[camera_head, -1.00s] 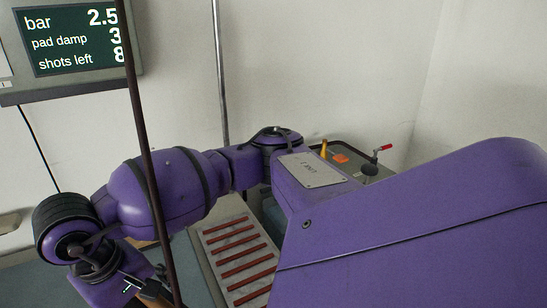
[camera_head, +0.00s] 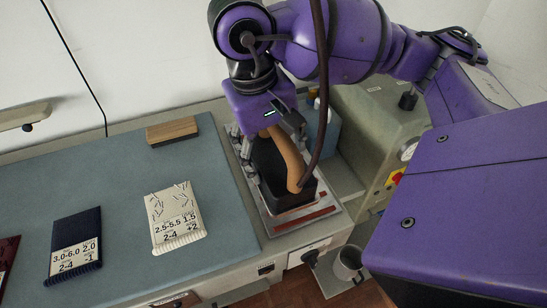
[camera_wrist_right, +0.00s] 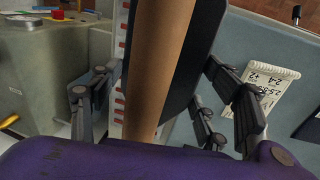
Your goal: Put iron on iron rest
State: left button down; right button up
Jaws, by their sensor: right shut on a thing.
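The iron (camera_head: 278,182) has a dark body and a tan wooden handle (camera_head: 288,160). My right gripper (camera_head: 267,137) is shut on the handle from above and behind. In the right wrist view the handle (camera_wrist_right: 158,70) runs between the fingers. The iron rest (camera_head: 322,208) is a pale metal plate with red-brown strips, at the right end of the bench. The iron is over the rest and hides most of it. I cannot tell whether its sole touches the strips. A strip of the rest (camera_wrist_right: 120,85) shows beside the handle in the wrist view. My left gripper is not in view.
The blue-grey mat (camera_head: 120,190) left of the rest holds a pale labelled pad (camera_head: 177,215), a navy one (camera_head: 76,245) and a wooden block (camera_head: 172,130). A grey machine (camera_head: 375,125) stands right. A metal cup (camera_head: 348,262) sits in front. A dark hose hangs by the iron.

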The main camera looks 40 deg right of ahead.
jog(key=shift+w+d+f+p, duration=0.2)
jog(key=shift+w+d+f, duration=1.15)
jog(key=shift+w+f, duration=0.65)
jog(key=shift+w+d+f+p, duration=0.15)
jog(key=shift+w+d+f, duration=1.25)
jog(key=shift+w+f, duration=0.6)
jog(key=shift+w+d+f+p, duration=0.2)
jog(key=shift+w+d+f, duration=1.15)
jog(key=shift+w+f, duration=0.65)
jog(key=shift+s+f, duration=0.15)
jog(key=shift+f, duration=0.1)
jog(key=shift+f, duration=0.15)
jog(key=o, duration=1.7)
jog(key=shift+s+a, duration=0.1)
jog(key=shift+s, duration=0.05)
jog(key=shift+f, duration=0.1)
notch_tip(320, 180, up, 12)
jog(key=a, duration=0.2)
jog(key=shift+w+b, duration=0.25)
jog(key=shift+b, duration=0.2)
